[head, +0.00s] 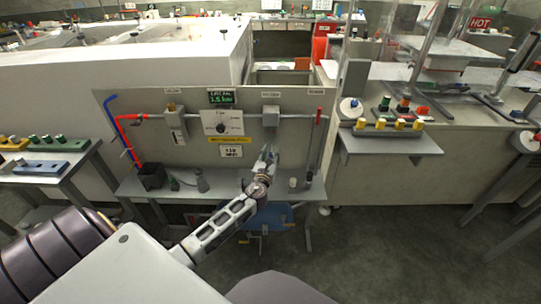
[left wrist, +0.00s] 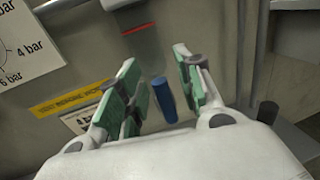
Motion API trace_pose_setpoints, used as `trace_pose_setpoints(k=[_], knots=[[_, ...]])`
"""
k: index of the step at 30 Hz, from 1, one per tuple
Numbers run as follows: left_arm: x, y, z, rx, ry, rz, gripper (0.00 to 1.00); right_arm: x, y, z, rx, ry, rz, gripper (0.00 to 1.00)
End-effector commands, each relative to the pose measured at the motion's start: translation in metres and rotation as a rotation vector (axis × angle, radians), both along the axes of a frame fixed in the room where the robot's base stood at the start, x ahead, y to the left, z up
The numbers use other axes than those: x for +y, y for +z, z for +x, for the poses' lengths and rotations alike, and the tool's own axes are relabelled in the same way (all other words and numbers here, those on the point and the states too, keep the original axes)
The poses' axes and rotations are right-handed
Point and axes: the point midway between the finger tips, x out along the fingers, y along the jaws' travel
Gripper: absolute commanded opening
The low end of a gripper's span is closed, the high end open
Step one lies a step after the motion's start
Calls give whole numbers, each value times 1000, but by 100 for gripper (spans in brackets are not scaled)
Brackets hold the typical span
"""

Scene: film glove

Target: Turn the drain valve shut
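In the head view, my left gripper (head: 268,153) reaches the wall panel, just below a grey housing (head: 270,116) on the pipe. In the left wrist view, the left gripper (left wrist: 156,60) is open, its green pads apart. A small blue peg (left wrist: 164,100) shows in the gap between the fingers, with space visible on both sides; whether it touches a pad cannot be told. It sits below a housing (left wrist: 139,42) with a red line, and may be the drain valve's handle; no readable label confirms this. In the head view my gripper hides this spot. My right gripper is out of view.
The panel (head: 157,93) carries a dial (head: 221,128), a green display (head: 221,97) and a yellow strip (left wrist: 70,101). A pipe with a red handle (head: 318,116) stands to the right. A narrow shelf (head: 225,185) below holds a dark box (head: 152,176) and small items.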

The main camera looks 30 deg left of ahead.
Motion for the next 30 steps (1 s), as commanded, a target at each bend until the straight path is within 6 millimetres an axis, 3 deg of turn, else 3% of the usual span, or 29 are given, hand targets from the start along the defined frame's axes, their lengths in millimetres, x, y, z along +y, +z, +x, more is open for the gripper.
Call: trace_pose_setpoints(k=[5,13,30], knots=[[0,0,0,0,0,0,35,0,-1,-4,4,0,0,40],[0,0,0,0,0,0,1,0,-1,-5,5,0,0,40],[1,-1,-1,-13,0,-22,0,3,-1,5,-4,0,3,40]])
